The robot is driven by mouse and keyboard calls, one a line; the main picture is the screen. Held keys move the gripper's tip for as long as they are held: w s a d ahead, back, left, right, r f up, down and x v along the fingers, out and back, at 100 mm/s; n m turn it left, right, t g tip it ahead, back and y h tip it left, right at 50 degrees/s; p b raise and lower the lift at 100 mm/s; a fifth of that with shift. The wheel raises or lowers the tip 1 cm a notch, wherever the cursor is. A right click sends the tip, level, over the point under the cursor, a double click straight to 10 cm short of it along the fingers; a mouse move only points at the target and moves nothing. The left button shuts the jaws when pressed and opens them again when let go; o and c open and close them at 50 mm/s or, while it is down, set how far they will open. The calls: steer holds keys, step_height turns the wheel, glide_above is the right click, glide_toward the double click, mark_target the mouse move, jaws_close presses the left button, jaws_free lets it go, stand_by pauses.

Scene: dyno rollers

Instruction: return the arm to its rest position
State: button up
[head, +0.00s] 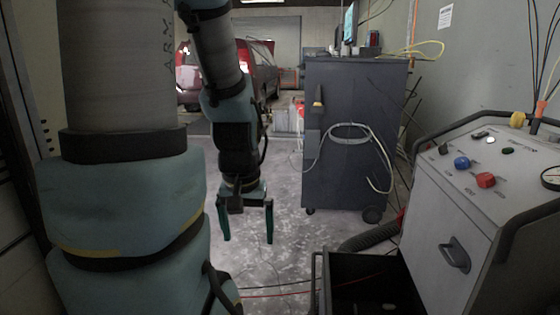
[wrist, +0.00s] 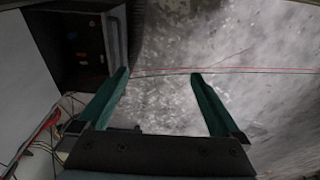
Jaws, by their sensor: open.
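My arm hangs down in the left half of the head view. My gripper (head: 247,222) is at its end, pointing down above the grey concrete floor. Its two teal fingers are apart, with nothing between them. In the wrist view the gripper (wrist: 160,78) is also open and empty, with bare floor and a thin red cable beyond the fingertips. The gripper touches nothing that I can see.
A grey machine console (head: 455,200) with coloured knobs stands at the right, an open black bin (head: 318,290) at its foot. A dark wheeled cabinet (head: 345,140) stands behind. A red car (head: 262,65) is far back. Cables (head: 275,287) cross the floor. Floor between gripper and cabinet is clear.

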step_height(320, 180, up, 16)
steer(key=p, duration=1.3)
steer(key=shift+p, duration=0.4)
steer(key=shift+c, duration=0.2)
